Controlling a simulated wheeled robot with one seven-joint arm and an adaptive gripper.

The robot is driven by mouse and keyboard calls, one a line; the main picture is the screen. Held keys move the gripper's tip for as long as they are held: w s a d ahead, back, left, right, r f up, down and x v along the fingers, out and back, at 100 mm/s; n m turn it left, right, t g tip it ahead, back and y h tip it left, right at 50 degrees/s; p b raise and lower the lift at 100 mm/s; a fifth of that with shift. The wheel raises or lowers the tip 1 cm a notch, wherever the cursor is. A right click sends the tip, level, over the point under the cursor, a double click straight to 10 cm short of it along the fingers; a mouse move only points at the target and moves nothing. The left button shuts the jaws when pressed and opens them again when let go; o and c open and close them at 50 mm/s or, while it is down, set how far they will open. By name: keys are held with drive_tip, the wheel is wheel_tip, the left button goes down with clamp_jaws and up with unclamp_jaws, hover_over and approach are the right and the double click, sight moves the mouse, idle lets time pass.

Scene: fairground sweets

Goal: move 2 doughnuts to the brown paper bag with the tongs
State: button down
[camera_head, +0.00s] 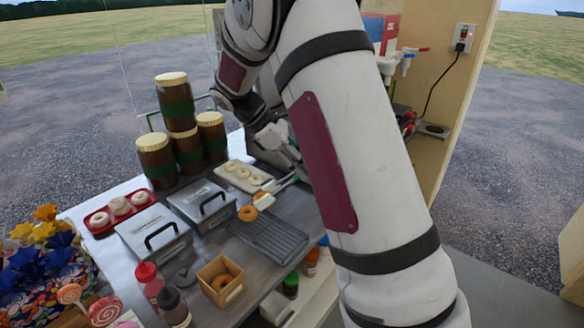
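The brown paper bag (210,295) stands open at the front of the counter, with one doughnut (224,281) inside. My gripper (291,158) is over the back right of the counter, partly hidden behind my arm. It appears shut on the tongs (284,184), whose handle end is hidden. The tongs point down and left, their tips at a golden doughnut (263,201). I cannot tell whether they grip it. Another golden doughnut (248,213) lies just to its left, near the ribbed grey tray.
A pale tray (224,178) of pale doughnuts, a red tray (94,228) of white ones, two lidded metal bins (150,232) and stacked brown jars (176,105) stand behind. The ribbed grey tray (268,240) lies between tongs and bag. Sauce bottles (150,282) stand left of the bag.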

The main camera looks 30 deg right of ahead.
drive_tip(key=s+a+n+t+h+p, duration=0.1)
drive_tip(key=s+a+n+p, duration=0.2)
drive_tip(key=a, duration=0.5)
drive_tip(key=s+a+t+p, duration=0.1)
drive_tip(key=s+a+p, duration=0.35)
drive_tip(key=a, duration=0.45)
drive_tip(key=shift+s+d+f+b, duration=0.2)
drive_tip(key=shift+f+b, duration=0.45)
drive_tip(key=shift+f, duration=0.6)
drive_tip(key=shift+s+d+f+b, duration=0.15)
drive_tip(key=shift+f+b, duration=0.45)
drive_tip(key=shift+f, duration=0.65)
drive_tip(key=shift+w, duration=0.1)
drive_tip(key=c, duration=1.7)
unclamp_jaws()
drive_tip(key=shift+o, duration=0.7)
